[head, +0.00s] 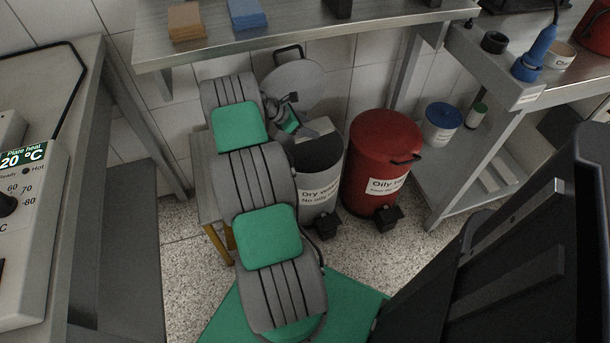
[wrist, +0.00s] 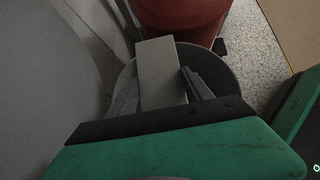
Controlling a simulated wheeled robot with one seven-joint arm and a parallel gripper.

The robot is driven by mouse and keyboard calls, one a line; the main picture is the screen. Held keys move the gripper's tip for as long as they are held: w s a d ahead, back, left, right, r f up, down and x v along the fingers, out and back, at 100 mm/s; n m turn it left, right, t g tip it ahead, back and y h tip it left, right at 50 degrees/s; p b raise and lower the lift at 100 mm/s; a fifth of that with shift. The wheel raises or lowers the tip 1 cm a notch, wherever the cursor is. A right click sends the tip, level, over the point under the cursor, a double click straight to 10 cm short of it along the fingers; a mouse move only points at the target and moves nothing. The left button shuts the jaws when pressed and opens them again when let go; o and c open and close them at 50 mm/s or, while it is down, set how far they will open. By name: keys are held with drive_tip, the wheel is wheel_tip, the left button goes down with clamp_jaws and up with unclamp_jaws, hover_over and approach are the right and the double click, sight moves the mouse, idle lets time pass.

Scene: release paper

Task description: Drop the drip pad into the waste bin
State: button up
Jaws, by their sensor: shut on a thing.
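The drip pad (wrist: 160,72) is a flat, pale grey-beige piece between the two fingers in the wrist view. It also shows at the rim of the grey bin in the head view (head: 319,127). My gripper (wrist: 160,92) is shut on it and holds it over the bin mouth. In the head view my gripper (head: 299,126) is partly hidden by its own wrist. The grey waste bin (head: 319,193), labelled "Dry waste", is open, with its round lid (head: 304,84) raised behind. Its dark inside (wrist: 220,68) lies beneath the pad.
A shut red bin (head: 382,157) labelled "Oily" stands just right of the grey bin. A metal shelf (head: 300,36) with brown and blue pads overhangs behind. Benches stand left and right. A blue-lidded tub (head: 441,122) sits on the right lower shelf.

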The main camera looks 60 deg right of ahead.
drive_tip(key=o, duration=1.4)
drive_tip(key=shift+w+r, duration=0.1)
drive_tip(key=p+v, duration=0.1)
drive_tip(key=v, duration=0.6)
drive_tip(key=shift+w+a+r+p, duration=0.1)
drive_tip(key=shift+a+r+p, duration=0.15)
drive_tip(key=shift+p, duration=0.15)
drive_tip(key=shift+f, duration=0.1)
